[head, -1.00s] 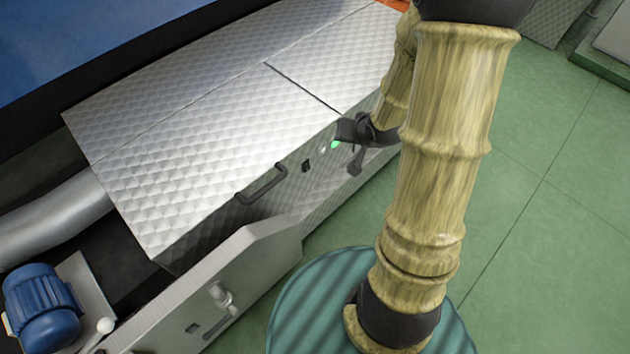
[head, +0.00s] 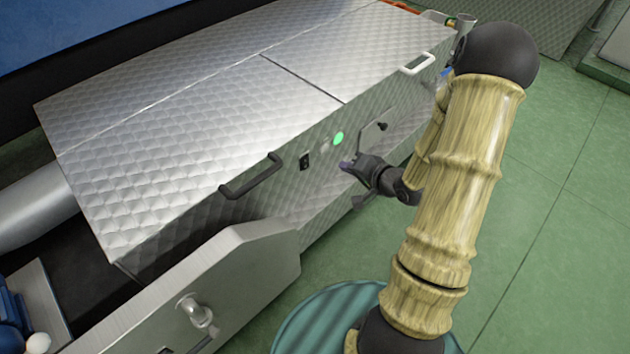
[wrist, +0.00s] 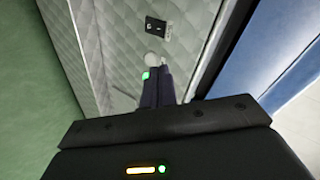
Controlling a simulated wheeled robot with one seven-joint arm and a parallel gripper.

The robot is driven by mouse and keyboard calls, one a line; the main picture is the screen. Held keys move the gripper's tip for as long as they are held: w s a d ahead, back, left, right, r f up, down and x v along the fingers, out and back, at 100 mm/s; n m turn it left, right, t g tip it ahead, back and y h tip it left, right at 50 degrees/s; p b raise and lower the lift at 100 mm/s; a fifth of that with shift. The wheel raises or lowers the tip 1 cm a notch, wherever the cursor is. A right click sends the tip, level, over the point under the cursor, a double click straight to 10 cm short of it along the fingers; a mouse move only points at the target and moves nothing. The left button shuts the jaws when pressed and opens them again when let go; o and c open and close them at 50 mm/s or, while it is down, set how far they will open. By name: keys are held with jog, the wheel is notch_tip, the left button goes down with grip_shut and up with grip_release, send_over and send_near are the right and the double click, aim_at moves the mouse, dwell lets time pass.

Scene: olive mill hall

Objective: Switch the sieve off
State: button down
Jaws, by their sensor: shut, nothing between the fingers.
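The sieve (head: 190,120) is a long quilted-metal box, its side panel facing my arm. On the panel are a small black switch (head: 305,161), a pale round part (head: 325,148) and a lit green lamp (head: 338,138). My gripper (head: 346,165) is shut and empty, just below the lamp; contact with the panel cannot be told. In the wrist view, the fingers (wrist: 157,76) point toward the pale round part (wrist: 153,58), with the switch (wrist: 155,27) beyond it. The green lamp (wrist: 146,75) shows at the fingers' left, partly hidden.
A black handle (head: 250,178) sticks out left of the switch, and a white handle (head: 416,64) at the far right. A small plate with a knob (head: 381,126) is right of the lamp. A metal cover (head: 240,270) juts out below. Green floor lies open at right.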

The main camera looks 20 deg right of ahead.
aim_at(308, 166)
notch_tip(308, 166, down, 10)
jog(key=s+m+t+y+b, duration=0.1)
jog(key=m+t+y+b, duration=0.2)
jog(key=b, duration=0.6)
jog(key=shift+s+d+r+m+b, duration=0.25)
jog(key=shift+d+m+b, duration=0.15)
jog(key=shift+m, duration=0.1)
jog(key=b+x, duration=0.7)
jog(key=x, duration=0.6)
jog(key=shift+w+a+r+b, duration=0.1)
jog(key=shift+w+a+b, duration=0.15)
jog(key=shift+w+b, duration=0.25)
